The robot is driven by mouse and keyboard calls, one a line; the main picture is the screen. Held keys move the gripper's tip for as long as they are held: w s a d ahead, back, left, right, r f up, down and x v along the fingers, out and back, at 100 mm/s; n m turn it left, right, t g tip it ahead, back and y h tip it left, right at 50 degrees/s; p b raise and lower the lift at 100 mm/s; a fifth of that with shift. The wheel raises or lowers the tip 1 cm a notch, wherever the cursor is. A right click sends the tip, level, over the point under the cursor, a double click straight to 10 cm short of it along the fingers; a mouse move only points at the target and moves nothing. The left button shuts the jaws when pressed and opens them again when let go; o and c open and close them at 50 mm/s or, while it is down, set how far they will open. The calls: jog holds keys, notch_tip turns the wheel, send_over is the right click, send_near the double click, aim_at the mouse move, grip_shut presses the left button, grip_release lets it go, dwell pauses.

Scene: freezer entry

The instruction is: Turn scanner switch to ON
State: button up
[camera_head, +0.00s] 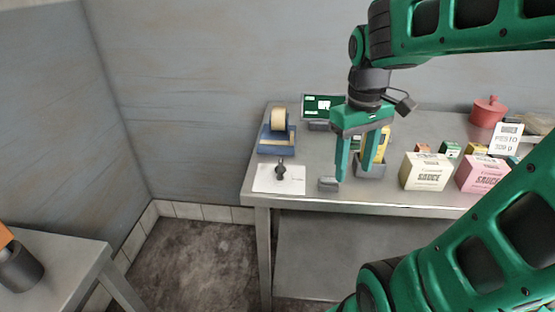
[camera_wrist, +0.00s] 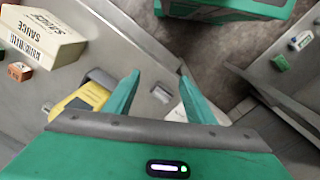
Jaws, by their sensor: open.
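A yellow handheld device, likely the scanner (camera_head: 381,146), stands in a grey holder (camera_head: 371,170) on the metal table, partly hidden behind my gripper. The scanner also shows in the wrist view (camera_wrist: 82,99), left of my fingers. A small grey block (camera_head: 328,184) sits near the table's front edge; it also shows in the wrist view (camera_wrist: 161,94) between my fingers. I cannot tell whether it is the switch, and no ON marking is readable. My gripper (camera_head: 354,174) points down, open and empty, above the table between the block and the holder.
A blue tape dispenser (camera_head: 277,138), a white sheet (camera_head: 266,181) with a dark upright object (camera_head: 280,170), and a green-screened display (camera_head: 317,106) lie left and behind. Cream (camera_head: 425,172) and pink (camera_head: 482,174) sauce boxes and a red pot (camera_head: 488,111) stand right.

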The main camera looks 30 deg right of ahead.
jog(key=w+a+r+n, duration=0.3)
jog(key=w+a+n, duration=0.25)
jog(key=w, duration=0.35)
jog(key=n, duration=0.7)
send_near(280, 162)
jog(key=shift+m+y, duration=0.25)
jog(key=shift+y, duration=0.05)
jog(key=f, duration=0.8)
jog(key=shift+s+d+f, duration=0.15)
jog(key=shift+d+f, duration=0.05)
jog(key=shift+d, duration=0.05)
jog(key=c, duration=1)
